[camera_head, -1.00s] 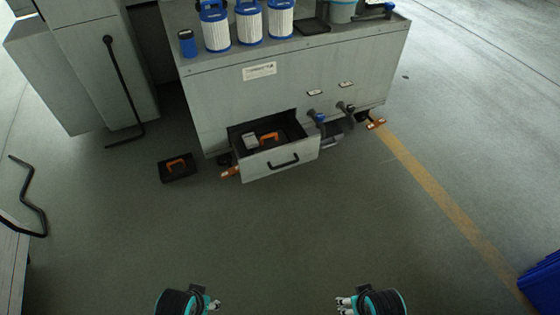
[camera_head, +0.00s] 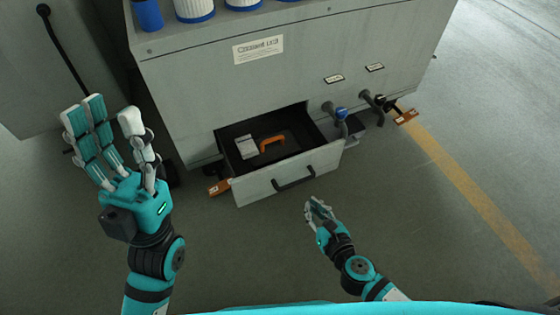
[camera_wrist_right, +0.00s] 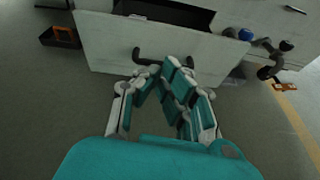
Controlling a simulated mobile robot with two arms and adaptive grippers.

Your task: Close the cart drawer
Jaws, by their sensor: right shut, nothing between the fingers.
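The grey cart drawer (camera_head: 255,190) is pulled out of the cart, its dark inside showing. A black handle (camera_head: 294,180) is on its front. In the right wrist view the drawer front (camera_wrist_right: 108,45) spans the upper middle, with the handle (camera_wrist_right: 150,56) partly behind my fingers. My right gripper (camera_head: 316,204) is shut and empty, just in front of the drawer, below and right of the handle. It also shows in the wrist view (camera_wrist_right: 165,75); I cannot tell if it touches. My left gripper (camera_head: 106,114) is open and empty, raised left of the drawer.
The drawer holds an orange-handled item (camera_head: 271,142) and a small light box (camera_head: 246,147). The cart (camera_head: 235,95) carries blue and white filters on top. Valves (camera_head: 340,113) stick out right of the drawer.

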